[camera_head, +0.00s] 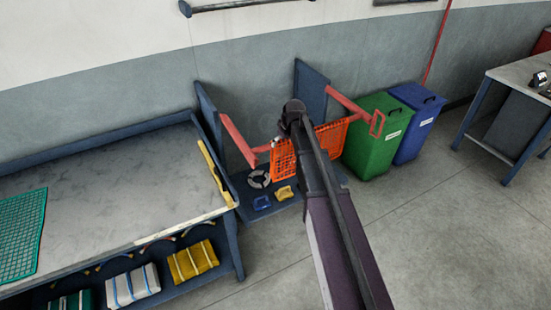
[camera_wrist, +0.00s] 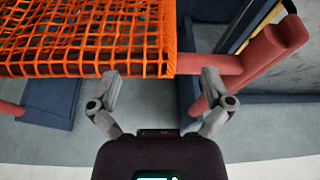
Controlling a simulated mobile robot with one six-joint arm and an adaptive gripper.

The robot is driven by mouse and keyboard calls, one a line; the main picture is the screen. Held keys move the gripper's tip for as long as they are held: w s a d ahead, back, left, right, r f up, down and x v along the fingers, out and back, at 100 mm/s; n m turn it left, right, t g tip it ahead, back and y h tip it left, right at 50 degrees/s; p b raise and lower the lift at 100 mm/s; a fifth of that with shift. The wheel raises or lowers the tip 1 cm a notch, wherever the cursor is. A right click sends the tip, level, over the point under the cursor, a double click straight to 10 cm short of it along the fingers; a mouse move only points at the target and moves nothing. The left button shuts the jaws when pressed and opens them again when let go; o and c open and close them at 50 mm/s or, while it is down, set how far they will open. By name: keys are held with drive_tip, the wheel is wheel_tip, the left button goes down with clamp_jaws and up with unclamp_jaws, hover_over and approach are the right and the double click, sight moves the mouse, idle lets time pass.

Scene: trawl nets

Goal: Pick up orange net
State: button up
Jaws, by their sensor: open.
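The orange net (camera_head: 284,161) hangs over a red bar between two blue upright panels in the head view, partly hidden behind my arm. In the wrist view the orange net (camera_wrist: 95,40) fills the upper left, with its near edge and right corner close to my fingertips. My gripper (camera_wrist: 158,82) is open, one finger at the net's front edge and the other just right of its corner. Nothing is held between the fingers. I cannot tell whether the left finger touches the net.
Red arms (camera_head: 238,141) stick out from the blue rack (camera_head: 311,92). A green bin (camera_head: 375,140) and a blue bin (camera_head: 418,120) stand to the right. A workbench (camera_head: 110,185) with a green net (camera_head: 22,235) is on the left. Open floor lies in front.

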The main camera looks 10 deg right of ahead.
drive_tip(key=d+b+x, duration=0.1)
drive_tip(key=b+x, duration=0.4)
drive_tip(key=x, duration=0.1)
drive_tip(key=shift+w+a+f+b, duration=0.2)
drive_tip(key=shift+a+f+b, duration=0.2)
drive_tip(key=shift+a, duration=0.15)
drive_tip(key=shift+w+f, duration=0.1)
drive_tip(key=shift+f, duration=0.2)
drive_tip(key=shift+b+x, duration=1.05)
drive_tip(key=shift+b, duration=0.2)
drive_tip(key=shift+f, duration=0.1)
clamp_jaws()
idle(0.5)
wheel_tip(320, 180, up, 12)
drive_tip(key=p, duration=1.2)
